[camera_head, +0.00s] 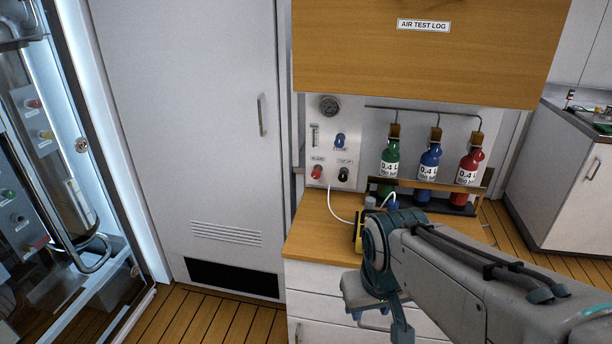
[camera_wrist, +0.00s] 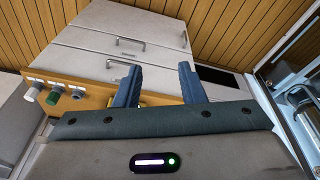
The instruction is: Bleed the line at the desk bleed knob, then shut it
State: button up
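The red bleed knob (camera_head: 317,172) sits low on the left of the white panel (camera_head: 325,118) above the desk, under a small label that seems to read BLEED. A black knob (camera_head: 343,174) labelled TOP UP is to its right, and a blue knob (camera_head: 340,140) is above. A round gauge (camera_head: 329,105) is at the panel top; its reading is too small to tell. My gripper is in front of the desk, below and apart from the knobs. In the wrist view its two blue fingers (camera_wrist: 160,84) are spread with nothing between them. The bleed knob is not recognisable there.
Green (camera_head: 391,160), blue (camera_head: 429,163) and red (camera_head: 470,166) bottles stand in a rack right of the knobs. A white cable runs down to a yellow item (camera_head: 358,232) on the wooden desk (camera_head: 312,232), partly hidden by my arm. A glass-fronted cabinet (camera_head: 75,150) is at left.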

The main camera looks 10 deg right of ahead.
aim_at(316, 173)
jog(key=k, duration=1.2)
jog(key=u, duration=0.9)
jog(key=i, duration=1.5)
jog(key=z, duration=0.95)
jog(key=i, duration=0.8)
jog(key=z, duration=0.05)
